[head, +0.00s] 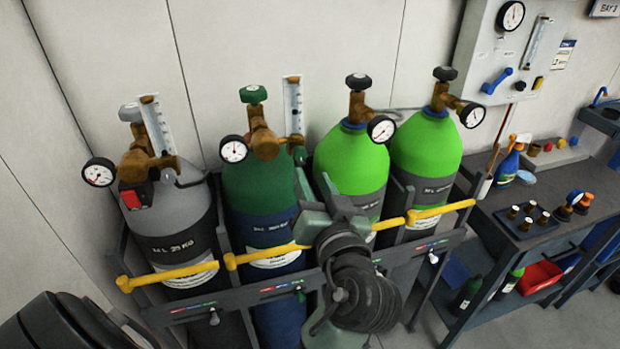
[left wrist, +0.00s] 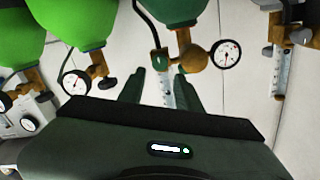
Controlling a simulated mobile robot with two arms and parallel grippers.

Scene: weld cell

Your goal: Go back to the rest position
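My left gripper (head: 315,185) is in front of the gas cylinder rack, between the dark green cylinder (head: 255,190) and the nearer light green cylinder (head: 350,160). In the left wrist view its two fingers (left wrist: 158,76) stand apart with nothing held between them. A clear flowmeter tube (left wrist: 168,90) shows beyond the fingers there. I cannot tell whether the gripper touches a cylinder. My right gripper is not in view.
The rack (head: 240,298) holds a grey cylinder (head: 185,215) at left and another light green cylinder (head: 425,150) at right. Yellow bars (head: 175,276) cross its front. A dark workbench (head: 500,240) with fittings stands at right. A wall panel (head: 505,50) hangs above.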

